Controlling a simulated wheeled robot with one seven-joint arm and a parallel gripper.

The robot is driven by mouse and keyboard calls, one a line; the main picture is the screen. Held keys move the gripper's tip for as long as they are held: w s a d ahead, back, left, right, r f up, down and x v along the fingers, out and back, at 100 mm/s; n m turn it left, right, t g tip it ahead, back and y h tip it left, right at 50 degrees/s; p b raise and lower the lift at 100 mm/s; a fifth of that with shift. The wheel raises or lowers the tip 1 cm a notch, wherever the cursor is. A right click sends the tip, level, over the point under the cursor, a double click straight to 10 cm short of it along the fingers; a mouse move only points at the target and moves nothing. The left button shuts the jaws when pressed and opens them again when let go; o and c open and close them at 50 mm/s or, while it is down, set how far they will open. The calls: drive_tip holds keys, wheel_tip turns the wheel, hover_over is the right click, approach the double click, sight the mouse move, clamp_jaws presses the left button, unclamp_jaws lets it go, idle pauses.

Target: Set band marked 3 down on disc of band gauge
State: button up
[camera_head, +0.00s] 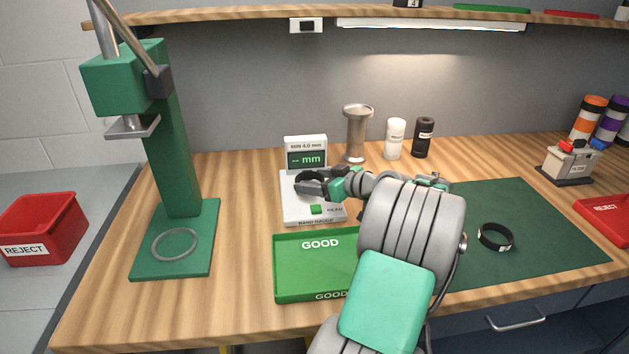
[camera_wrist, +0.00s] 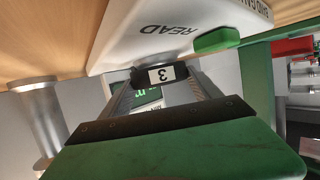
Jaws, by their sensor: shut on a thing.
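The band gauge (camera_head: 289,208) is a white unit on the bench with a green display reading "-- mm" and a green READ button (camera_head: 316,210). The black band marked 3 (camera_head: 312,175) is between the fingers of my gripper (camera_head: 320,186), over the gauge's top. In the wrist view the band's white label (camera_wrist: 161,75) shows an upside-down 3, and my gripper (camera_wrist: 160,88) is shut on the band.
A green GOOD tray (camera_head: 290,262) stands in front of the gauge. Another black band (camera_head: 495,237) lies on the dark green mat (camera_head: 555,215). A green press (camera_head: 172,150) stands left, with a grey ring (camera_head: 175,245) on its base. A metal post (camera_head: 356,135) stands behind the gauge.

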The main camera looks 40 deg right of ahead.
drive_tip(key=o, duration=1.4)
drive_tip(key=shift+o, duration=0.2)
drive_tip(key=v, duration=0.7)
drive_tip(key=shift+s+r, duration=0.1)
drive_tip(key=shift+s, duration=0.3)
